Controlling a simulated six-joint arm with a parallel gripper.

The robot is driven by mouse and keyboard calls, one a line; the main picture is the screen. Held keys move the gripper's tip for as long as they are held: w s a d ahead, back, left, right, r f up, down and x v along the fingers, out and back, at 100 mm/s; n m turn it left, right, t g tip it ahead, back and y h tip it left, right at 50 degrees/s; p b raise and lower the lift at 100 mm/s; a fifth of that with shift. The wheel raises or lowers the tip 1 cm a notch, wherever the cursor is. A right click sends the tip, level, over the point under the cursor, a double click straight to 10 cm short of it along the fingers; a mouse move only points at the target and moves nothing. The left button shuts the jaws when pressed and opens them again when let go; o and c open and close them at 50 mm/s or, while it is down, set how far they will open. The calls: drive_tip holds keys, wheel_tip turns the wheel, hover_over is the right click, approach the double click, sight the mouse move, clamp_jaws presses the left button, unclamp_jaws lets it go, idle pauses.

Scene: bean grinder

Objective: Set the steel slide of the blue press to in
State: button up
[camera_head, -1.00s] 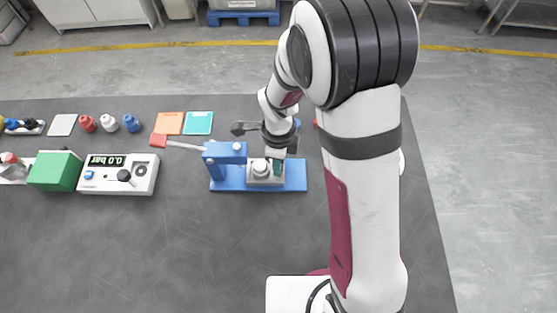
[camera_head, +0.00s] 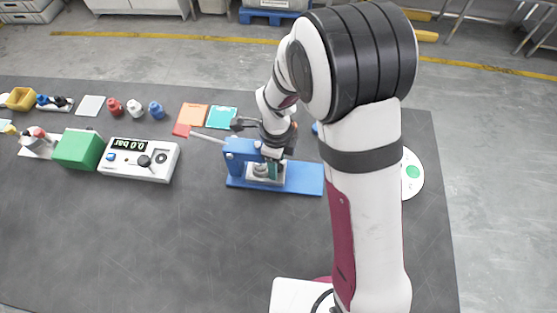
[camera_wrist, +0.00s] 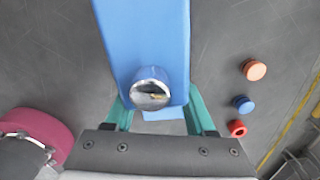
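The blue press (camera_head: 240,150) stands on its blue base (camera_head: 305,178) in the middle of the table. Its steel slide (camera_head: 251,181) sits low on the base, with its left part close under the press head. My gripper (camera_head: 274,169) is down at the slide's right part. In the wrist view the press's blue beam (camera_wrist: 145,40), with a round chrome part (camera_wrist: 150,92) at its end, covers most of the slide. The green fingers of my gripper (camera_wrist: 160,112) are apart on either side below the beam. Their contact with the slide is hidden.
The press's lever (camera_head: 208,137) reaches up and left from the head. A pressure box (camera_head: 140,170) and a green block (camera_head: 78,149) stand left. Several small knobs (camera_head: 135,108) and coloured plates (camera_head: 222,117) lie behind. The table in front is clear.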

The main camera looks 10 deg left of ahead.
wheel_tip(320, 180, up, 16)
idle(0.6)
drive_tip(key=shift+f, duration=0.15)
drive_tip(key=s+d+r+n+y, duration=0.1)
drive_tip(key=s+d+n, duration=0.4)
drive_tip(key=s+n, duration=0.2)
drive_tip(key=s+d+n, duration=0.6)
drive_tip(key=s+n, duration=0.1)
drive_tip(key=s, duration=0.5)
drive_tip(key=shift+d+r+n+y, duration=0.25)
drive_tip(key=shift+r+n+y, duration=0.05)
drive_tip(key=shift+r+y, duration=0.1)
